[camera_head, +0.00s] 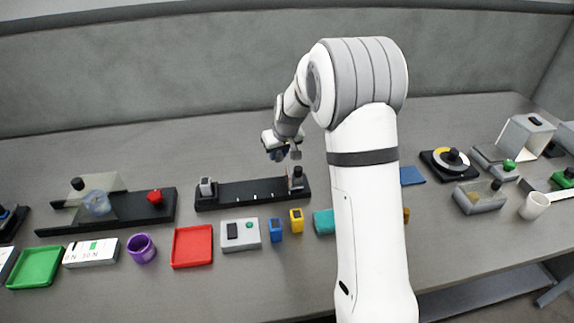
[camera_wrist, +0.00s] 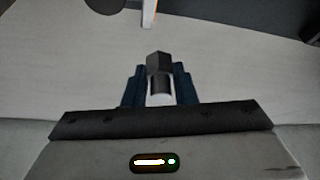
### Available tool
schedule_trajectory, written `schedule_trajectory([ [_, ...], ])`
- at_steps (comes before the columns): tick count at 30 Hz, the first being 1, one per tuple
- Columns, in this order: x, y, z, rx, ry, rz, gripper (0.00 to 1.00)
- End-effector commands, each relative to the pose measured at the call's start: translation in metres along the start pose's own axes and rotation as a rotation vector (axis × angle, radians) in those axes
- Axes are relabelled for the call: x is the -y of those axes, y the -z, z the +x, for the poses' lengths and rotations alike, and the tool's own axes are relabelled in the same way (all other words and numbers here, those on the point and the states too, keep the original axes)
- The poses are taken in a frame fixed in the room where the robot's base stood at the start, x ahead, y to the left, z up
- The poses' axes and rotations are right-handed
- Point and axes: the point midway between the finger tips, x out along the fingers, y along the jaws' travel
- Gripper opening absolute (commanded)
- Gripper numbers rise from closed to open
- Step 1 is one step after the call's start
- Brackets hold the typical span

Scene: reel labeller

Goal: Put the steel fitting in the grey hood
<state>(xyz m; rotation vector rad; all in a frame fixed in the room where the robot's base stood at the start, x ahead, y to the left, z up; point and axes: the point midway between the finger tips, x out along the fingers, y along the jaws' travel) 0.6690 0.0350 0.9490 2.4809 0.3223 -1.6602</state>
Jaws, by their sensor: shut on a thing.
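My gripper (camera_head: 280,150) is raised above the back of the bench, behind the long black rail. It also shows in the wrist view (camera_wrist: 159,88), with its dark blue fingers shut on the steel fitting (camera_wrist: 159,64). The fitting has a dark grey six-sided end and a paler round body, and sticks out beyond the fingertips. The grey hood (camera_head: 524,137) stands at the far right of the bench, well apart from my gripper. It is a pale box with a dark handle on top. Its inside is hard to make out.
The black rail (camera_head: 250,193) carries a clamp-like block at each end. A black dial unit (camera_head: 449,162), a clear-lidded box (camera_head: 481,197) and a white cup (camera_head: 534,206) stand before the hood. A red tray (camera_head: 192,246) and small blocks line the front. The bench behind the rail is bare.

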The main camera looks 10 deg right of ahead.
Motion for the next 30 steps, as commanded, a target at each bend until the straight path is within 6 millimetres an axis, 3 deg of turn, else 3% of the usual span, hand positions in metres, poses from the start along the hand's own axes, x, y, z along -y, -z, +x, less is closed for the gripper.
schedule_trajectory([
  [15,0.0,-0.023,0.055,0.001,0.0,-0.001,0.0],
  [26,0.001,-0.024,0.06,-0.002,0.0,-0.003,0.0],
  [27,0.001,-0.024,0.059,-0.001,0.0,-0.003,0.27],
  [30,0.001,-0.024,0.058,-0.001,0.0,-0.003,0.35],
])
